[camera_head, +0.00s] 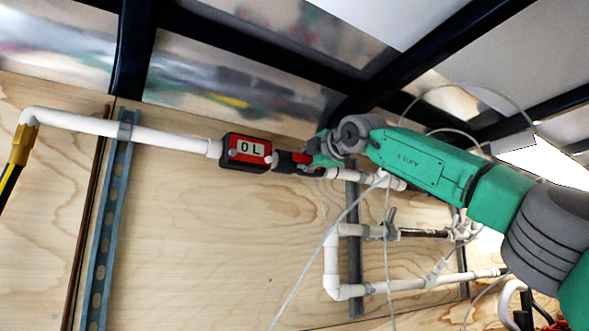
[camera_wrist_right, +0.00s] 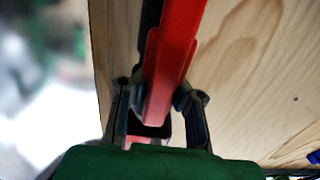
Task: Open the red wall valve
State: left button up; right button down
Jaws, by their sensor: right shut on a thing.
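The red wall valve (camera_head: 302,158) sits on the white pipe, right of the red and black meter, and is mostly hidden behind my right gripper (camera_head: 312,156). In the right wrist view, the valve's long red handle (camera_wrist_right: 172,60) runs up from between the two fingers. My right gripper also shows there (camera_wrist_right: 158,108), with its fingers on both sides of the handle and shut on it. My left gripper is in neither view.
A red and black meter (camera_head: 247,152) reading "0 L" is in line on the white pipe (camera_head: 170,136). More white pipes (camera_head: 331,265) run lower on the plywood wall (camera_head: 190,230). A thin pale cable hangs near my right arm. Dark beams (camera_head: 240,42) cross above.

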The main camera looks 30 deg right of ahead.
jog(key=shift+d+f, duration=0.15)
jog(key=shift+f, duration=0.2)
